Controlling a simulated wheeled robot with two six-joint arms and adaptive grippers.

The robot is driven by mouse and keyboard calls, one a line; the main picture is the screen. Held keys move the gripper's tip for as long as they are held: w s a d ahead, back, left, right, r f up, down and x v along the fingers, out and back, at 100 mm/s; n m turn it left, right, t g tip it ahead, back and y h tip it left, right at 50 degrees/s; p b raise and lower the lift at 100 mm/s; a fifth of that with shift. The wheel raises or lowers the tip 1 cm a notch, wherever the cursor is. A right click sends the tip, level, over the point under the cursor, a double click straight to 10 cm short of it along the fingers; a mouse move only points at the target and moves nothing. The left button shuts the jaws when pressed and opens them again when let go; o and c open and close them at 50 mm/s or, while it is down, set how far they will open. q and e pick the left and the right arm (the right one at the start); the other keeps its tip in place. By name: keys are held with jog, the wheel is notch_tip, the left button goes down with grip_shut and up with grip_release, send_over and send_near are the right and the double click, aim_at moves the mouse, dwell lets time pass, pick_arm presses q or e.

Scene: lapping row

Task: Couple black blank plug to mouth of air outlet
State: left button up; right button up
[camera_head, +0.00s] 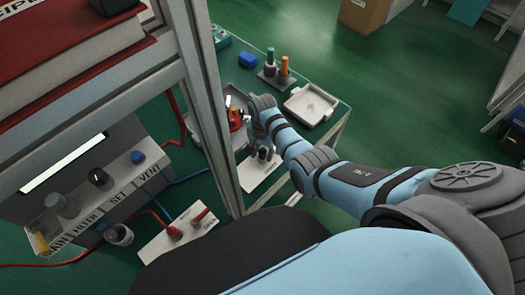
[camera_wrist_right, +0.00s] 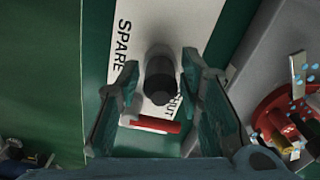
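A dark grey cylinder with a black end (camera_wrist_right: 160,80), which looks like the black plug, stands on a white plate lettered SPARE (camera_wrist_right: 190,22). My right gripper (camera_wrist_right: 160,65) is open, with one finger on each side of the cylinder and gaps showing. A red piece (camera_wrist_right: 155,124) lies low between the fingers. In the head view my right gripper (camera_head: 262,122) is over the small table, partly hidden by its own arm, with dark plugs (camera_head: 263,153) on the white plate just below. I cannot tell which opening is the air outlet. My left gripper is not in view.
A white block with red hose fittings (camera_head: 187,232) lies left of the metal post (camera_head: 213,110). A control panel (camera_head: 100,200) with knobs is further left. A red round container (camera_wrist_right: 295,110) is right of the gripper. A white tray (camera_head: 310,103) and orange and green-topped bottles are behind.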

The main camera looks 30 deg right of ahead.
aim_at(263, 149)
jog(key=shift+o, duration=0.4)
jog(key=shift+r, duration=0.1)
notch_tip(263, 149, up, 12)
jog(key=shift+f, duration=0.1)
dwell(0.4)
